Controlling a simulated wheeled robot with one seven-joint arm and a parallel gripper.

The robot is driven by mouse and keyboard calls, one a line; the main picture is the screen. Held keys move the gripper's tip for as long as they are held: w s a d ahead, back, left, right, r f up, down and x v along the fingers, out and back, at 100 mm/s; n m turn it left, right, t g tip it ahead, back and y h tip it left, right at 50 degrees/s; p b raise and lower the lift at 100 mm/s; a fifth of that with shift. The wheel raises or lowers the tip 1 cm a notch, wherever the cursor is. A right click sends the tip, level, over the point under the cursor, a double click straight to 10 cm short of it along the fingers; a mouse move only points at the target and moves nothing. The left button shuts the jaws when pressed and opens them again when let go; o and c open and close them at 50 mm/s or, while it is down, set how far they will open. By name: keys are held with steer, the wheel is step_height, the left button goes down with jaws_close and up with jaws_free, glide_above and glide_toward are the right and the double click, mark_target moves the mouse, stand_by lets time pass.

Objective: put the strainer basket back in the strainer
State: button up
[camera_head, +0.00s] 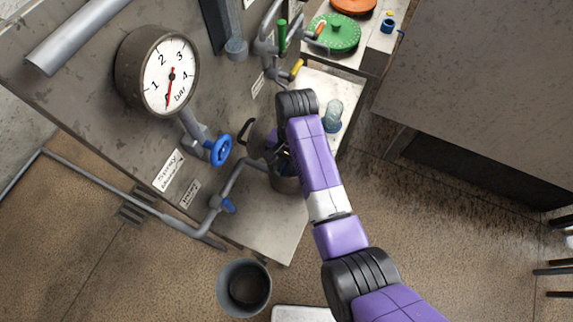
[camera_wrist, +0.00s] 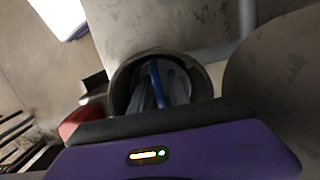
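The strainer (camera_head: 286,185) is a dark round pot on the pipework in the middle of the head view, largely behind my arm. In the wrist view its round mouth (camera_wrist: 119,92) faces me. My gripper is over the strainer, pointing down at it; my arm hides its fingers in the head view. In the wrist view, grey finger-like shapes and a blue curved strip show inside the mouth. The strip may be the basket's handle, but I cannot tell whether the fingers hold it. The basket's body is not clearly visible. A dark lid-like plate (camera_head: 258,134) stands beside the strainer.
A grey bucket (camera_head: 234,305) stands on the floor below. A clear bottle-like object (camera_head: 333,115) stands right of my wrist. Floor to the right is open.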

steer(key=shift+o, duration=0.2)
steer(key=shift+r, duration=0.1)
steer(key=r, duration=0.3)
steer(key=r+p, duration=0.1)
steer(key=r, duration=0.3)
steer(key=w+r, duration=0.1)
steer(key=r, duration=0.3)
steer(key=shift+w+d+r, duration=0.1)
steer(key=shift+d+r, duration=0.05)
steer(key=shift+d, duration=0.25)
steer(key=shift+r+p, duration=0.4)
steer(key=shift+p, duration=0.2)
